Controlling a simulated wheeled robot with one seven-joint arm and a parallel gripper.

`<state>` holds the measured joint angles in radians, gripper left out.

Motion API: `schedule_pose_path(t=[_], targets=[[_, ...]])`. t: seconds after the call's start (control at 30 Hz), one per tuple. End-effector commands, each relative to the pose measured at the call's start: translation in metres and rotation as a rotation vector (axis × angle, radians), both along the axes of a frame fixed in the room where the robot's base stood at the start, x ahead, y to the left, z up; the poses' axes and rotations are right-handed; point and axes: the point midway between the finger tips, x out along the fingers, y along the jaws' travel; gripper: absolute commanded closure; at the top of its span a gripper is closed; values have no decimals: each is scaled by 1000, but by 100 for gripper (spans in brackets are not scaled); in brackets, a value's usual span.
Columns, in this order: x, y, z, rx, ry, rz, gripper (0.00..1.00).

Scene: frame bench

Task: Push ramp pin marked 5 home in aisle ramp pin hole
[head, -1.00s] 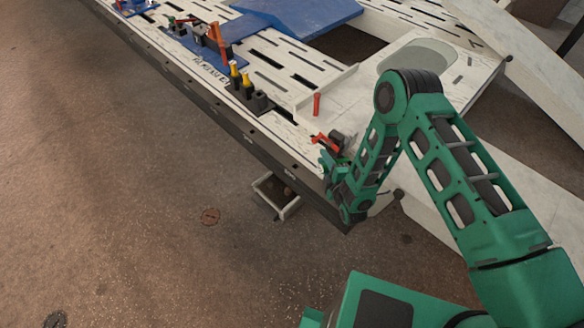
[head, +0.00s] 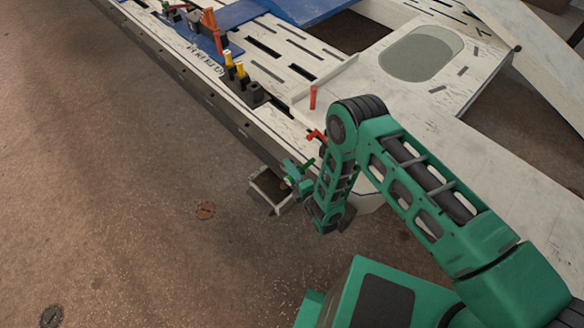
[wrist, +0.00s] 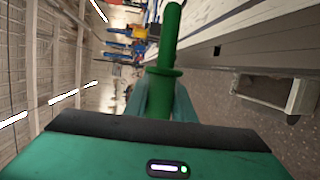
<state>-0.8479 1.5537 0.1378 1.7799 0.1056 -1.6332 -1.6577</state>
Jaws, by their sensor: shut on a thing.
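My gripper (head: 292,173) is out past the front edge of the bench (head: 185,72), over the floor side near a small open box. In the wrist view its fingers (wrist: 158,98) are shut on a green pin (wrist: 171,35). The pin has a round collar just beyond the fingers, and its shaft points away from my gripper, apart from the bench. No number shows on the pin. The bench side rail in the wrist view has a small dark hole (wrist: 217,50); I cannot tell whether it is the aisle ramp pin hole.
A red pin (head: 312,97) stands upright on the white deck. Another red part (head: 316,135) lies near the edge, close to my arm. Yellow-topped pins (head: 240,70) stand in a dark holder (head: 253,94). The small box (head: 270,188) is below my gripper. Open floor lies left.

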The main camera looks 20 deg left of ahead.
Motion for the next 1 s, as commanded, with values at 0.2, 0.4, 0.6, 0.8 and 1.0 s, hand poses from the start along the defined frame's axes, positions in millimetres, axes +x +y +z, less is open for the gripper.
schedule_pose_path(t=[0.2, 0.4, 0.6, 0.8, 1.0], targets=[[17, -7, 0, 0, -3, -3, 100], [34, -16, 0, 1, -3, -6, 100], [49, -23, 0, 0, -2, -8, 100], [56, -27, 0, 1, -1, -8, 100], [58, -27, 1, 1, -1, -9, 100]])
